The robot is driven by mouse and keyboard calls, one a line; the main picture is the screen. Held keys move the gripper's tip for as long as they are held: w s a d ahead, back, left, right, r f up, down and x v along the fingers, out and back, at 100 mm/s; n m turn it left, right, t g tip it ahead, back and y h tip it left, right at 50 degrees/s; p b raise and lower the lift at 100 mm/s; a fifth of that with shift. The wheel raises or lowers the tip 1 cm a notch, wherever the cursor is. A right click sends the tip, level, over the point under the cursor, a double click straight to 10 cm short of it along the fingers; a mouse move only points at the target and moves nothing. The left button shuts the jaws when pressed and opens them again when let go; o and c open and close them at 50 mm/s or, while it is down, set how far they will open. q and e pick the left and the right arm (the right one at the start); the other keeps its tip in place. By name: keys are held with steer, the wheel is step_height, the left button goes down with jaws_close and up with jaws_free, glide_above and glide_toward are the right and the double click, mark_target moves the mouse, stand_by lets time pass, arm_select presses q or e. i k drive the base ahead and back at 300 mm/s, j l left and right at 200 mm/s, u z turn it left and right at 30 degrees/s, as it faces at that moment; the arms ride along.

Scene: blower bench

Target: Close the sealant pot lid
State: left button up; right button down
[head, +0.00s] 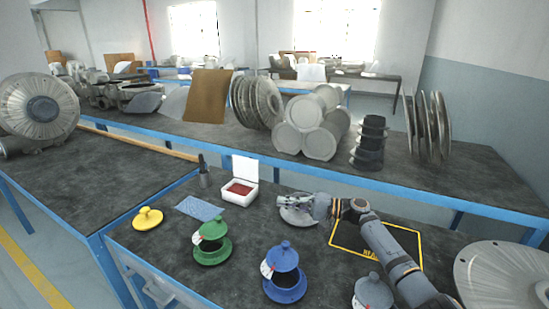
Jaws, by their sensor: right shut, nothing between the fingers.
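A white square box (237,197) with red contents stands on the near bench, its white lid (245,169) standing upright at the back, open. It looks like the sealant pot, though no label is readable. My right gripper (308,208) is shut and empty, to the right of the box and apart from it. It is over or beside a round grey part (294,212), which it partly hides; I cannot tell if they touch. My left gripper is out of view.
Green (211,251), blue (284,287) and grey (372,294) flanged pots stand along the front. A yellow knobbed lid (148,219) and a blue-grey mat (199,208) lie left. A yellow-edged black mat (345,241) lies right.

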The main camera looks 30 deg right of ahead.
mark_target(245, 168)
steer(key=i+l, duration=0.7)
steer(key=i, duration=0.2)
